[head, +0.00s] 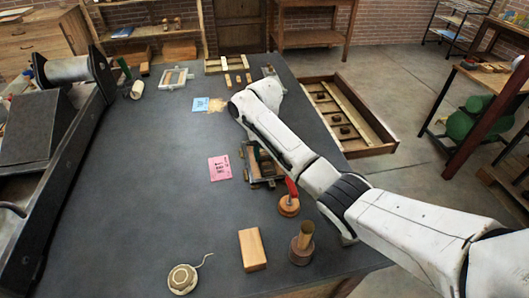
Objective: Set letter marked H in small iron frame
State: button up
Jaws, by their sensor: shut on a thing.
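My arm reaches from the lower right to the far right part of the dark table. My gripper (269,72) is small and mostly hidden behind my white wrist. It is shut on a small piece whose mark I cannot read. A small pale grey frame (174,78) lies flat at the far left of the table. Several small wooden blocks (238,79) lie just left of my gripper; no H is readable on them. Another, darker frame (249,177) with wooden parts lies mid-table, partly covered by my arm.
A wooden tray (214,67) is at the far edge. A roller press (68,70) stands left. The left-centre table is clear.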

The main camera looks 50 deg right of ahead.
aim_at(265, 154)
jog(key=shift+f, duration=0.3)
jog(key=shift+f, duration=0.15)
jog(key=shift+s+a+f, duration=0.15)
jog(key=shift+s+f, duration=0.1)
jog(key=shift+f, duration=0.4)
jog(key=o, duration=0.8)
jog(key=shift+o, duration=0.9)
jog(key=shift+r, duration=0.1)
jog(key=r, duration=0.4)
jog(key=r+p, duration=0.1)
jog(key=r, duration=0.3)
jog(key=r+p, duration=0.1)
jog(key=r, duration=0.3)
jog(key=shift+w+d, duration=0.2)
jog(key=shift+w, duration=0.05)
jog(key=shift+r+p, duration=0.75)
jog(key=shift+p, duration=0.1)
